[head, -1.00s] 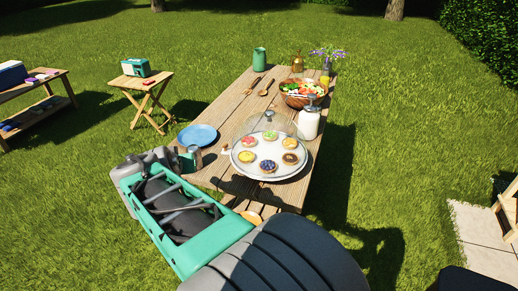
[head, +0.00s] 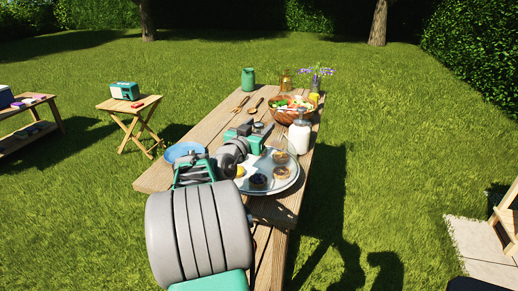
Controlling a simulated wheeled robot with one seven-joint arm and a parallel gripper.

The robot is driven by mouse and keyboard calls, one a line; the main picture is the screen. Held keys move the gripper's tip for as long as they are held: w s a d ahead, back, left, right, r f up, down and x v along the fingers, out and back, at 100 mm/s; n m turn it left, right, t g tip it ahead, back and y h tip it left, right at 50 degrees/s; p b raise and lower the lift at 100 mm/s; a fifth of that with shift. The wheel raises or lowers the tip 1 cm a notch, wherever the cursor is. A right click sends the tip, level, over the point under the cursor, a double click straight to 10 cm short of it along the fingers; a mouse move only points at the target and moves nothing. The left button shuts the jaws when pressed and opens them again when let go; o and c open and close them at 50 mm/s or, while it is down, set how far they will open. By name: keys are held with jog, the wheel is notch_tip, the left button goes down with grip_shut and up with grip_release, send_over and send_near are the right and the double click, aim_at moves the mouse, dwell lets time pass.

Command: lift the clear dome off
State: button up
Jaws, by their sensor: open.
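The clear dome (head: 268,162) is hard to make out and stands over several small tarts (head: 258,182) on a round pale tray (head: 294,183) near the front of the wooden table. My gripper (head: 262,129) is open at the top of the dome, around where its knob is. My arm and gripper hide the knob and the dome's left part, so I cannot tell whether the fingers touch it.
A white jar (head: 299,138) stands close behind the tray on the right. A salad bowl (head: 291,113), wooden spoons (head: 254,106) and a green pitcher (head: 248,79) are farther back. A blue plate (head: 184,151) lies left, partly behind my arm.

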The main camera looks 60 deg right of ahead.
grip_shut()
dwell(0.5)
dwell(0.8)
jog(key=shift+r, duration=0.1)
